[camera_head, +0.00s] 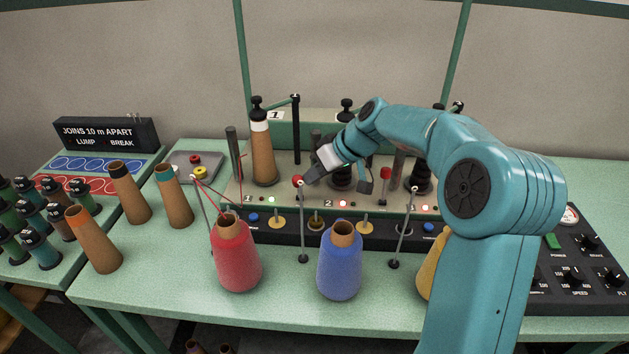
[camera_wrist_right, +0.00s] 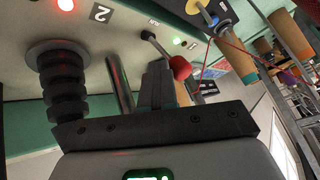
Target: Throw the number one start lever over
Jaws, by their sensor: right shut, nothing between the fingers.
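The number one start lever has a red ball knob (camera_head: 298,181) and stands on the frame left of the "2" label. In the right wrist view its red knob (camera_wrist_right: 181,68) is on a metal stem, beside a "RUN" label. My right gripper (camera_head: 312,178) reaches in from the right, just right of the knob. Its dark fingers (camera_wrist_right: 158,85) are shut and empty, close beside the knob; I cannot tell whether they touch it. A lit green lamp (camera_wrist_right: 177,41) is near the lever. My left gripper is not in view.
A second red-knobbed lever (camera_head: 385,173) stands to the right, beyond a lit red lamp (camera_head: 343,203). A brown cone (camera_head: 263,155) stands at the "1" sign. Red (camera_head: 235,255) and blue (camera_head: 340,265) yarn cones stand in front, near thin upright rods.

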